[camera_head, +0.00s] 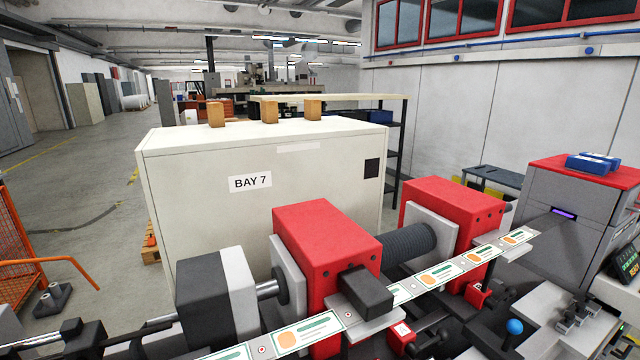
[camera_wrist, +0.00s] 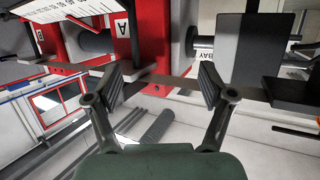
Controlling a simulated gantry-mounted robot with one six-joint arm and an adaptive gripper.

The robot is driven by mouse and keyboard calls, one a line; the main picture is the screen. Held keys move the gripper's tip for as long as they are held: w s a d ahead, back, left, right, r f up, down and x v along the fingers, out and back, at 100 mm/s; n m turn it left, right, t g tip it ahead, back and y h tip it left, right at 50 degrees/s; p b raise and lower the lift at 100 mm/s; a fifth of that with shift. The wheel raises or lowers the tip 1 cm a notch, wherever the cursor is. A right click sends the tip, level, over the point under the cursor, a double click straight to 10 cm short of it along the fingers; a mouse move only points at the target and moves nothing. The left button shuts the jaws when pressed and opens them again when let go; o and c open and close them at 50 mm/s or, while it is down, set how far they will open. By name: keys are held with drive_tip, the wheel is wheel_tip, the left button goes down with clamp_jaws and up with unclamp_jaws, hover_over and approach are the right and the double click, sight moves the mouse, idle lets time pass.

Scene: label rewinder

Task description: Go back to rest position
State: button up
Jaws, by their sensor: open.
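My gripper (camera_wrist: 160,82) shows in the wrist view with its two fingers spread wide apart. Nothing is held between the pads. A thin grey strip passes across the view at the height of the fingertips; I cannot tell whether it touches them. In the head view I cannot make out my gripper. The label rewinder there has two red blocks (camera_head: 325,245), (camera_head: 455,215), a ribbed dark roller (camera_head: 408,250) between them, and a label web (camera_head: 440,275) running diagonally to a grey unit with a red top (camera_head: 580,205).
A cream cabinet (camera_head: 215,205) marked BAY 7 stands behind the machine, with several wooden blocks on top. An orange rail frame (camera_head: 30,262) is at left. A blue-knobbed lever (camera_head: 514,327) is at front right. Open floor lies at left.

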drive_tip(key=s+f+g+b, duration=0.2)
drive_tip(key=s+f+b, duration=0.2)
drive_tip(key=f, duration=0.6)
wheel_tip(320, 180, up, 34)
drive_tip(key=p, duration=3.4)
drive_tip(key=shift+s, duration=0.25)
